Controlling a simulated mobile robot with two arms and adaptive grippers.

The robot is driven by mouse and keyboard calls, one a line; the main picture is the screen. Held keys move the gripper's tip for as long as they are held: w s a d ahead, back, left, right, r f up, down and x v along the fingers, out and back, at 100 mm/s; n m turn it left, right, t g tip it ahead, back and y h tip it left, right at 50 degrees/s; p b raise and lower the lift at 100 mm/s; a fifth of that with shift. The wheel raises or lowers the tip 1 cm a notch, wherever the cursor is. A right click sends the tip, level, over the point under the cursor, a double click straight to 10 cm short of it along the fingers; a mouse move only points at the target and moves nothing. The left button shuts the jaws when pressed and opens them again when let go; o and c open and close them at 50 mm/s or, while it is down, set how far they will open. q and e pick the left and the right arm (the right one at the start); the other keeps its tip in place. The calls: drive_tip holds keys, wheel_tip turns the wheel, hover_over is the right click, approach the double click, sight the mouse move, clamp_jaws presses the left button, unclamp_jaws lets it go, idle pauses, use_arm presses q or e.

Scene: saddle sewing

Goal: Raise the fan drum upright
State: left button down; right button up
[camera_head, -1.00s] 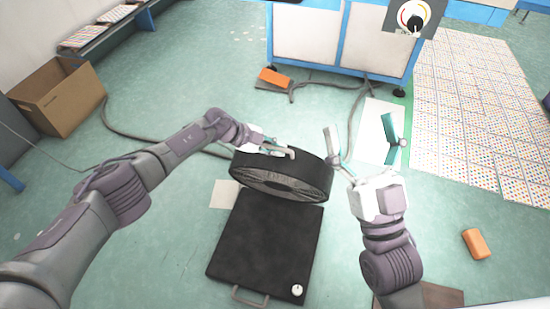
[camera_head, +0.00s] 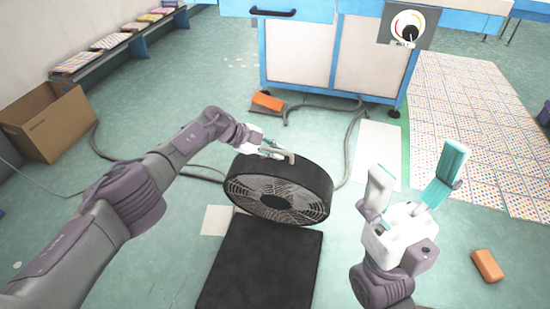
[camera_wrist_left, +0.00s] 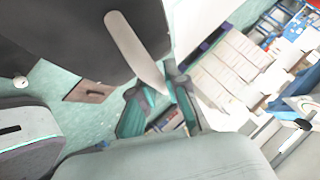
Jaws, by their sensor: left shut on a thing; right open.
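The fan drum (camera_head: 318,178) is a short black cylinder with a round grille facing the head camera. It is tilted on its rim near the far end of a black platform (camera_head: 262,265). My left gripper (camera_head: 268,152) is shut on the pale handle (camera_head: 287,156) at the top of the drum. In the left wrist view, the handle (camera_wrist_left: 135,48) runs down to the teal fingers (camera_wrist_left: 155,103), and the dark drum (camera_wrist_left: 70,35) fills the upper left. My right gripper (camera_head: 412,188) is open and empty, to the right of the drum and apart from it.
A blue and white cabinet (camera_head: 300,55) with a dial stands behind. A cable (camera_head: 352,150) runs along the floor to the drum's right. An orange block (camera_head: 487,265) lies at the right, a cardboard box (camera_head: 55,120) at the left. The floor between drum and cabinet is mostly clear.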

use_arm(q)
drive_tip(key=shift+w+d+r, duration=0.1)
drive_tip(key=shift+w+r, duration=0.05)
drive_tip(key=shift+w, duration=0.1)
idle(0.3)
drive_tip(key=c, duration=1.2)
unclamp_jaws()
drive_tip(key=shift+a+r, duration=0.3)
drive_tip(key=shift+a, duration=0.35)
drive_tip(key=v, duration=1)
drive_tip(key=shift+s+a+r, duration=0.15)
drive_tip(key=shift+s+a, duration=0.05)
